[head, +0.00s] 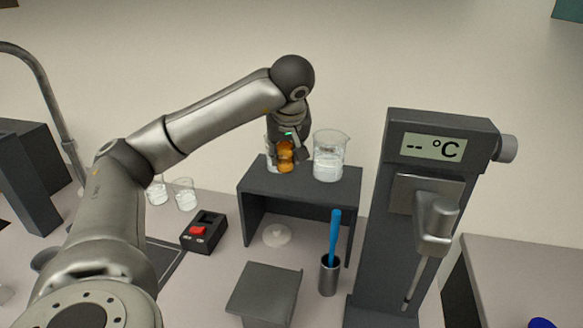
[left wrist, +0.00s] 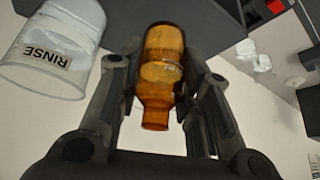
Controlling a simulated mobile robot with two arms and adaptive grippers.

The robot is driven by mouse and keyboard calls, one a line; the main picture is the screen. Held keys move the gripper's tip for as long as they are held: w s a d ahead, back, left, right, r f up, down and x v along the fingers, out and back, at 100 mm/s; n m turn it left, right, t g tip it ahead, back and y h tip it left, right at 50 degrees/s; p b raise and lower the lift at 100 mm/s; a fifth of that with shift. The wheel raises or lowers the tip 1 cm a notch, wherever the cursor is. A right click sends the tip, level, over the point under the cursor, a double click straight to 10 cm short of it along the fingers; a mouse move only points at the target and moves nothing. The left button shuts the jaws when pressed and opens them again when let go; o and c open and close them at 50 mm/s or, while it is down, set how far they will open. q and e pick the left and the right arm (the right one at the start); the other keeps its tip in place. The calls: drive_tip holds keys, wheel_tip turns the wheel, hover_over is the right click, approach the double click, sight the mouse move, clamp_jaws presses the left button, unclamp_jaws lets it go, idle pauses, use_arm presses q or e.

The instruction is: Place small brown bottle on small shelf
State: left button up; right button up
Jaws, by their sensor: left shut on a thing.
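The small brown bottle (head: 286,157) is amber and sits between the fingers of my left gripper (head: 288,148), at the top of the dark small shelf (head: 310,184). In the left wrist view the bottle (left wrist: 162,72) is held between the two fingers of the left gripper (left wrist: 163,80), with its neck towards the palm. My left gripper is shut on it. The fingers partly hide the bottle in the head view. I cannot tell whether its base touches the shelf top. My right gripper is not in view.
A glass beaker (head: 329,158) stands on the shelf right of the bottle; another is partly hidden behind the gripper. A beaker labelled RINSE (left wrist: 50,55) is close in the left wrist view. A tall temperature unit (head: 425,190) stands right, and a blue-handled tool (head: 334,235) in front.

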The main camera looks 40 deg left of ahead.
sight(291, 167)
use_arm(q)
drive_tip(key=shift+w+f, duration=0.4)
drive_tip(key=shift+f, duration=0.1)
drive_tip(key=f+p, duration=0.1)
drive_tip(key=f, duration=0.1)
drive_tip(key=w+f+p, duration=0.1)
drive_tip(key=shift+d+f, duration=0.1)
drive_tip(key=shift+f, duration=0.45)
drive_tip(key=shift+s, duration=0.15)
drive_tip(key=o, duration=1)
drive_tip(key=shift+f, duration=0.15)
drive_tip(key=shift+o, duration=0.2)
